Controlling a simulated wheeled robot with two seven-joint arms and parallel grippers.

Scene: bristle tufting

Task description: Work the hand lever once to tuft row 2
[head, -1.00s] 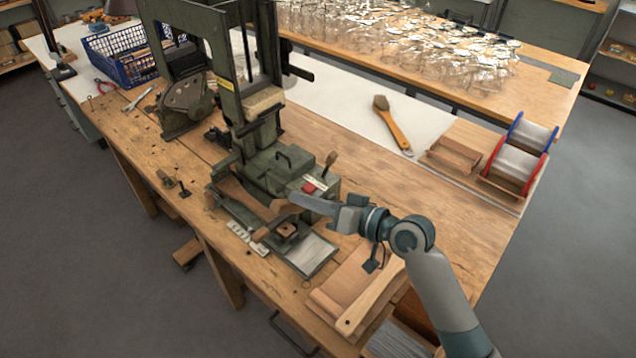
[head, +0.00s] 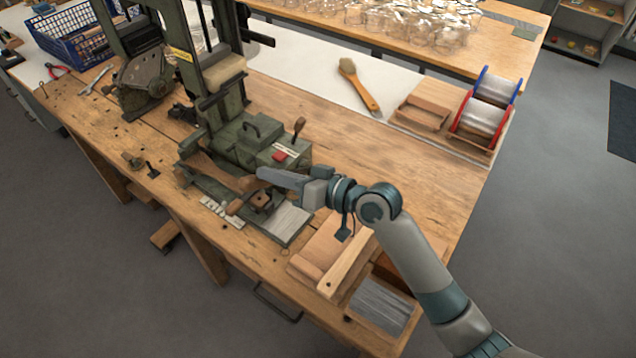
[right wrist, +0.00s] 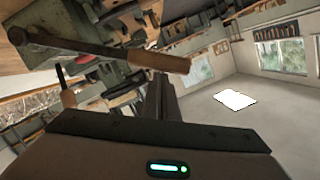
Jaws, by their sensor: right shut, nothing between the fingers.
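The green tufting machine (head: 245,145) stands on the wooden bench. Its hand lever (head: 208,168) has a dark metal arm and a wooden grip, and lies low along the machine's near side in the head view. In the right wrist view the wooden grip (right wrist: 160,60) crosses just beyond my fingers. My right gripper (head: 264,174) is shut and empty, with its fingertips close to the end of the grip. I cannot tell whether they touch it. The fingers also show in the right wrist view (right wrist: 162,92). My left gripper is out of view.
A red button (head: 280,155) and a small wood-knobbed lever (head: 298,128) sit near my gripper. A wooden tray (head: 320,255) lies below my forearm. Wire spools (head: 484,108), a brush (head: 360,85) and a blue basket (head: 75,35) stand farther off.

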